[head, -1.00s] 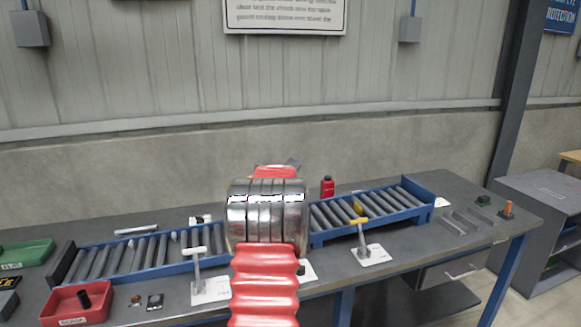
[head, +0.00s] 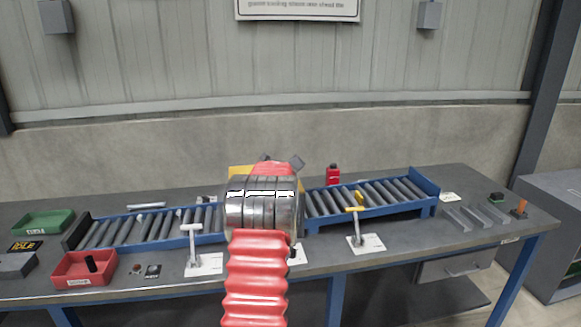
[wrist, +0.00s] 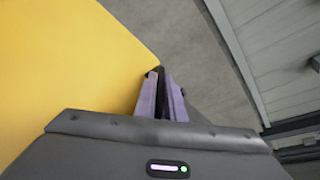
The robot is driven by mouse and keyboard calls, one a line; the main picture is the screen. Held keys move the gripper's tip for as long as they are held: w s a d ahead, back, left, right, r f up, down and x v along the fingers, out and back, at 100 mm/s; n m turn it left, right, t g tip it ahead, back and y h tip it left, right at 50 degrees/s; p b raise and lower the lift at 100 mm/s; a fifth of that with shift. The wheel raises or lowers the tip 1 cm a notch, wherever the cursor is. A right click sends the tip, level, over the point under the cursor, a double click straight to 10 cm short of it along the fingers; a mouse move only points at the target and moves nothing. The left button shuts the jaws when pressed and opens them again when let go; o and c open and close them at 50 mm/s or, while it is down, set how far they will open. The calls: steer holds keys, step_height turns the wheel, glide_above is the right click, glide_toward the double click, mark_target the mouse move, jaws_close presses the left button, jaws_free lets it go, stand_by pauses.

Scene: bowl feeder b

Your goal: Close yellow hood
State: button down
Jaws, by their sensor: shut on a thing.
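The yellow hood (wrist: 65,70) fills the left of the wrist view as a broad flat panel. In the head view only a yellow strip of the hood (head: 238,174) shows, just behind my arm, which hides the rest. My gripper (wrist: 164,92) is at the hood's right edge in the wrist view, its purple-grey fingers close together on something dark there, which looks like part of the hood. The exact grip is hard to see. In the head view only dark bits of the gripper show behind my red and silver arm.
Roller conveyors run left (head: 150,228) and right (head: 370,203) of my arm. A white-topped post (head: 193,245) and a yellow-topped post (head: 356,225) stand in front. A red tray (head: 85,270), green tray (head: 45,223) and red bottle (head: 333,174) are on the grey bench.

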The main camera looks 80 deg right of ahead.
steer(key=shift+w+a+f, duration=0.15)
steer(key=shift+w+f, duration=0.2)
steer(key=shift+f, duration=0.3)
steer(key=c, duration=2.1)
jaws_free()
steer(key=shift+s, duration=0.35)
steer(key=shift+a, duration=0.2)
steer(key=shift+r+v, duration=0.2)
steer(key=shift+v, duration=2.05)
steer(key=shift+r+v, duration=0.2)
steer(key=shift+v, duration=2.05)
steer(key=shift+r+v, duration=0.15)
steer(key=shift+v, duration=2.05)
steer(key=shift+w+d, duration=0.15)
